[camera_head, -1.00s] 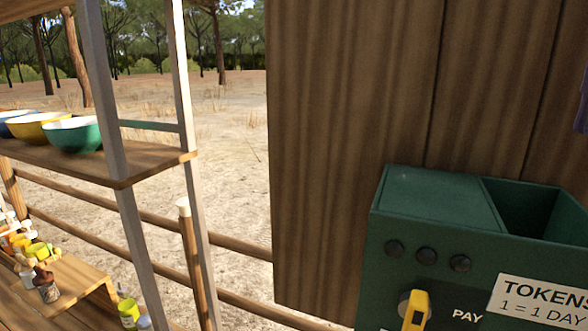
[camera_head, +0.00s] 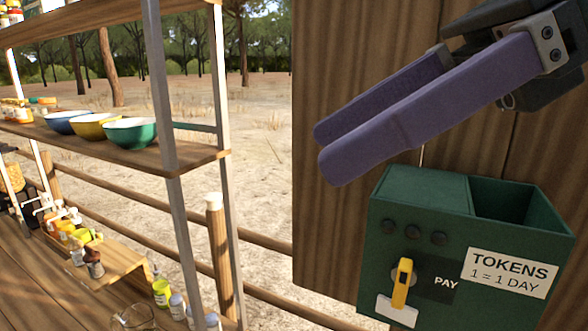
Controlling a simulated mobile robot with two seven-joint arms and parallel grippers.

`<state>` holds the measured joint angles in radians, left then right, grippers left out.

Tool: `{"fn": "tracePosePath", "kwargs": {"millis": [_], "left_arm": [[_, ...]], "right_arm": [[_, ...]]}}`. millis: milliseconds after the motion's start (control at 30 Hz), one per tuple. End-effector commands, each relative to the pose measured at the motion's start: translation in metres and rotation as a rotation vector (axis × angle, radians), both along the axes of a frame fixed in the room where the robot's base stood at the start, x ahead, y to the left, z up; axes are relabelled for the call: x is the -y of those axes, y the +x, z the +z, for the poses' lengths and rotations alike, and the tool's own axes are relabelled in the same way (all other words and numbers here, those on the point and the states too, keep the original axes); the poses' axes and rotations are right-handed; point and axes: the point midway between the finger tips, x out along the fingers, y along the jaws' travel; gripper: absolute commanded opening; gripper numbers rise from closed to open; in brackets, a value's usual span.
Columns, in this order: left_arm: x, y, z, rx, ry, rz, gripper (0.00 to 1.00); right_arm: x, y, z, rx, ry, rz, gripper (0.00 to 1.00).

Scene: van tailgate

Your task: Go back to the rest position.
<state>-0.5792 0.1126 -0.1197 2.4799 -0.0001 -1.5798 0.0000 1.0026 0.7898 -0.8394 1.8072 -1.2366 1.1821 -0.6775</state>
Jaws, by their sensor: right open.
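My right gripper (camera_head: 332,157) comes in from the upper right, its two purple fingers pointing left and slightly down. It is open, with a narrow gap between the fingers, and nothing shows between them. It is in front of the wooden wall panel, above the green token box (camera_head: 412,205) in the picture. My left gripper is not in view.
The green box has a yellow knob (camera_head: 402,283), a TOKENS label (camera_head: 507,273) and an open top bin. At left, a shelf (camera_head: 150,156) holds blue, yellow and green bowls (camera_head: 130,132). Bottles (camera_head: 161,291) stand below. Wooden rails run behind.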

Motion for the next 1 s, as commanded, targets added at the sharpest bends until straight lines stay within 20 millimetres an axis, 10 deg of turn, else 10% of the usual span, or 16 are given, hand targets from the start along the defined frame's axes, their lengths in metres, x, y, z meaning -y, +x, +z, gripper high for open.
{"fn": "tracePosePath", "kwargs": {"millis": [167, 333, 500, 667, 700, 833, 1000], "left_arm": [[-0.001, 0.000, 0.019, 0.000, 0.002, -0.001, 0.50], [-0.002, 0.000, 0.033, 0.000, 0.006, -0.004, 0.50], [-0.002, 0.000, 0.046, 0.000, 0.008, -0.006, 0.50], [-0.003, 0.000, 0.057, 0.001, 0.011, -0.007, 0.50], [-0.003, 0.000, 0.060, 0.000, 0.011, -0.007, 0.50], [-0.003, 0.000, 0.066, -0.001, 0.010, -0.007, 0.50], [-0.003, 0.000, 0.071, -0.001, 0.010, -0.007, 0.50]], "right_arm": [[-0.065, -0.008, 0.095, -0.341, 0.685, -0.198, 0.85], [-0.026, 0.039, 0.144, -0.806, 1.267, -0.558, 0.85], [0.059, 0.079, 0.085, -1.331, 1.720, -1.072, 0.85], [0.119, 0.047, -0.030, -1.763, 1.970, -1.669, 0.85], [0.127, 0.028, -0.057, 1.695, -1.832, 1.672, 0.85], [0.140, -0.045, -0.124, 1.441, -1.416, 1.626, 0.85], [0.140, -0.125, -0.162, 1.214, -1.085, 1.578, 0.85]]}}
